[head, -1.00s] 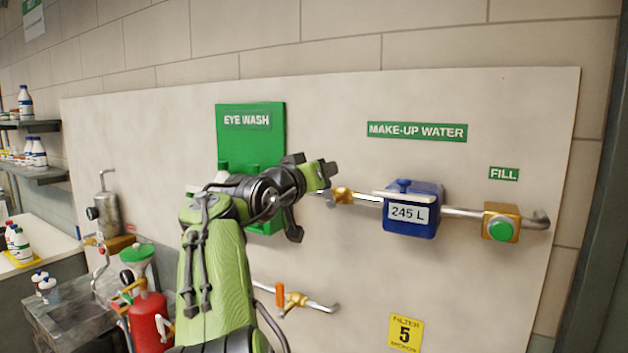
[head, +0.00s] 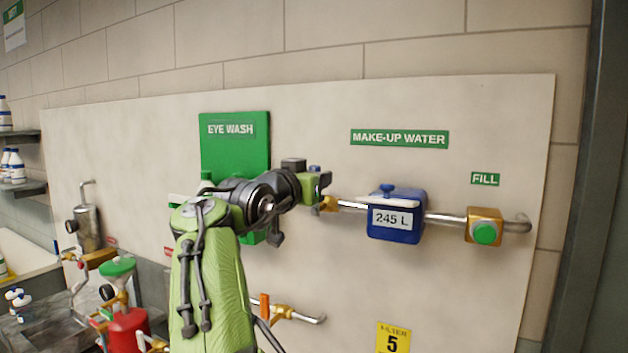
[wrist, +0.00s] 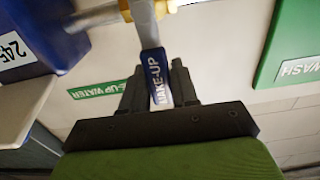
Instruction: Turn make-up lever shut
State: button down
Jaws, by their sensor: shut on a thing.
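The make-up lever is a blue handle (wrist: 152,75) with white "MAKE-UP" lettering. In the wrist view it runs from the brass valve (wrist: 145,10) down between my jaws, roughly across the pipe. My gripper (wrist: 160,90) is shut on the lever's end part. In the head view my gripper (head: 318,186) is just left of the brass valve (head: 329,204) on the make-up water line. It hides most of the lever there.
The blue 245 L meter (head: 396,217) sits on the pipe right of the valve, with the green FILL button (head: 486,233) further right. The green eye wash panel (head: 235,145) stands behind my arm. A lower valve with an orange lever (head: 265,306) is below.

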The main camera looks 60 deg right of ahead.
jog(key=shift+f, duration=0.15)
jog(key=c, duration=0.9)
grip_release()
jog(key=shift+c, duration=0.2)
jog(key=shift+a, duration=0.1)
jog(key=s+a+b, duration=0.1)
jog(key=a+b, duration=0.2)
jog(key=a, duration=1.2)
jog(key=shift+s+a, duration=0.25)
